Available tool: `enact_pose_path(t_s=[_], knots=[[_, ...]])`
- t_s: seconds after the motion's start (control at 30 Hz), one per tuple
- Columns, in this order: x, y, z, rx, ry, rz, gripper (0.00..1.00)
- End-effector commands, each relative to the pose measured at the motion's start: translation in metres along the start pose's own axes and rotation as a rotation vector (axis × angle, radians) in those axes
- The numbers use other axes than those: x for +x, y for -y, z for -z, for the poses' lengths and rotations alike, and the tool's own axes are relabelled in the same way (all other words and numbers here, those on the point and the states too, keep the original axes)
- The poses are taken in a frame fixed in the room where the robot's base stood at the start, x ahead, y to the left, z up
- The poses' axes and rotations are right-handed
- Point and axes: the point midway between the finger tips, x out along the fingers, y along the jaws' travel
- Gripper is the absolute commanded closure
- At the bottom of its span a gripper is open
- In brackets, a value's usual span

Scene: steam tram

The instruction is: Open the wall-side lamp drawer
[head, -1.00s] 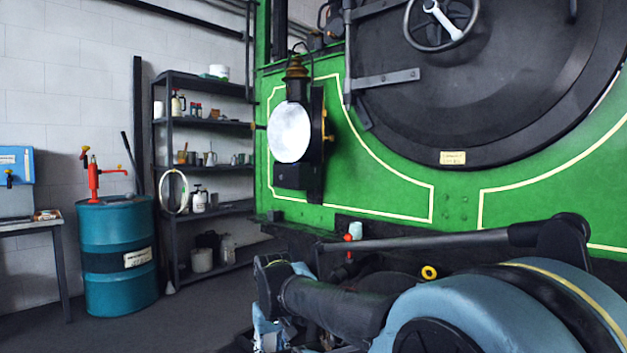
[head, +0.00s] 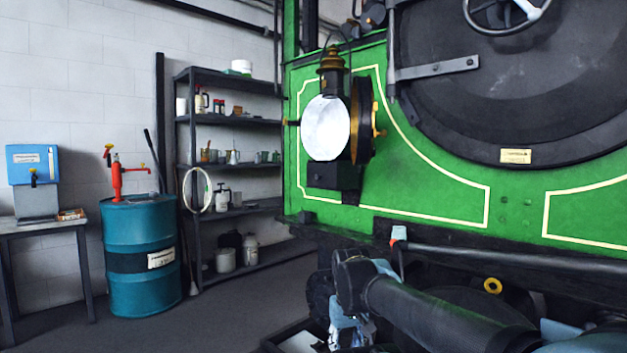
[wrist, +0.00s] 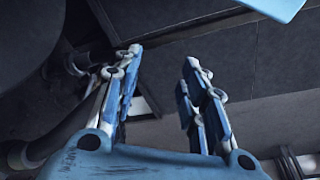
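The lamp (head: 326,127) with a round white lens and brass top hangs on the green front of the tram, on the side toward the white wall. Below its lens is a black box-like drawer (head: 332,176), which looks closed; a small light spot shows on its front. My gripper (wrist: 160,62) is open and empty in the wrist view, its two blue fingers apart. In the head view my gripper (head: 345,328) is low at the bottom centre, below the lamp and apart from it. The drawer cannot be made out in the wrist view.
A black shelf rack (head: 233,167) with cans stands left of the tram. A teal drum (head: 140,250) with a red pump and a table (head: 50,232) with a blue box are at the left. The dark floor (head: 225,310) before them is clear.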

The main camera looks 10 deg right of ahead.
Motion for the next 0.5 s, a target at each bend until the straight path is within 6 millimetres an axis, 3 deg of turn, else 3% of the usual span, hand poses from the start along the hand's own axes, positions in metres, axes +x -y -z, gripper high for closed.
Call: enact_pose_path(t_s=[0.27,0.5], knots=[[-0.047,-0.040,0.064,-0.336,0.039,-0.198,0.61],[-0.097,-0.066,0.146,-0.697,0.114,-0.420,0.61]])
